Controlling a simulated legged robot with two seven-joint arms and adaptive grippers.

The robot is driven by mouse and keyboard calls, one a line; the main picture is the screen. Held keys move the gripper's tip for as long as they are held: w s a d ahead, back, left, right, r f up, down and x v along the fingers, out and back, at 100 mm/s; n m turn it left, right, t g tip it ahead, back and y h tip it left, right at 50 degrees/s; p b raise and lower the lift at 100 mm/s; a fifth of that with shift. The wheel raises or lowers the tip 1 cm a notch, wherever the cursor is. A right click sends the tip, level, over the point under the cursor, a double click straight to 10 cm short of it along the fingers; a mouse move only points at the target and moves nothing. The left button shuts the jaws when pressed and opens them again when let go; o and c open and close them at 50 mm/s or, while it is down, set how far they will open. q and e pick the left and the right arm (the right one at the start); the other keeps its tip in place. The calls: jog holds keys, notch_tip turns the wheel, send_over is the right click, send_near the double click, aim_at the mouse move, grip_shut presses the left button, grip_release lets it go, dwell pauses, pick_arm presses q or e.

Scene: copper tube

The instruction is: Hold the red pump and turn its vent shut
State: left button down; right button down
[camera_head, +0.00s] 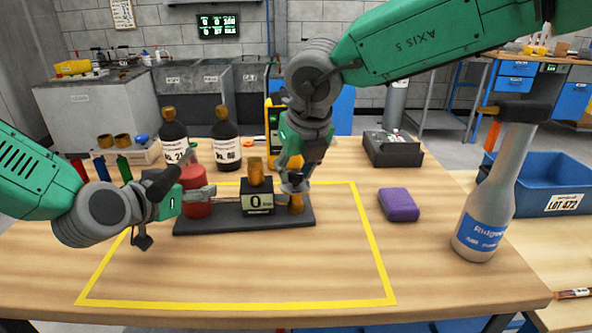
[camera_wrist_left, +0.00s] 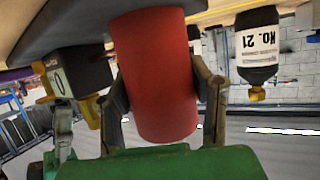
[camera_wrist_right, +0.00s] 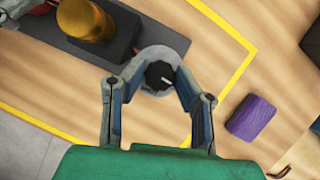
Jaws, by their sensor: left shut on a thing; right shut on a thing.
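The red pump (camera_head: 196,205) stands at the left end of a dark base plate (camera_head: 235,222). My left gripper (camera_head: 200,193) is shut on its red body from the side; in the left wrist view (camera_wrist_left: 165,100) one finger lies on each side of the red cylinder (camera_wrist_left: 155,70).
A block reading 0 (camera_head: 257,198) with a brass top sits between pump and vent. Two dark bottles (camera_head: 227,150) stand behind. A purple block (camera_head: 398,205) and a large bottle (camera_head: 482,220) are at right. Bare table inside the yellow outline (camera_head: 235,304) lies in front.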

jog(key=shift+s+a+m+h, duration=0.15)
jog(key=shift+m+h, duration=0.3)
jog(key=shift+m, duration=0.7)
jog(key=shift+w+a+m+h, duration=0.15)
jog(key=shift+m+h, duration=0.3)
jog(key=shift+m, duration=0.7)
jog(key=shift+s, duration=0.1)
jog(key=c, duration=1.2)
grip_release()
jog(key=shift+r, duration=0.1)
jog(key=v, duration=1.1)
jog(key=shift+s+a+r, duration=0.1)
jog(key=shift+s+r, duration=0.1)
jog(key=shift+r, duration=0.05)
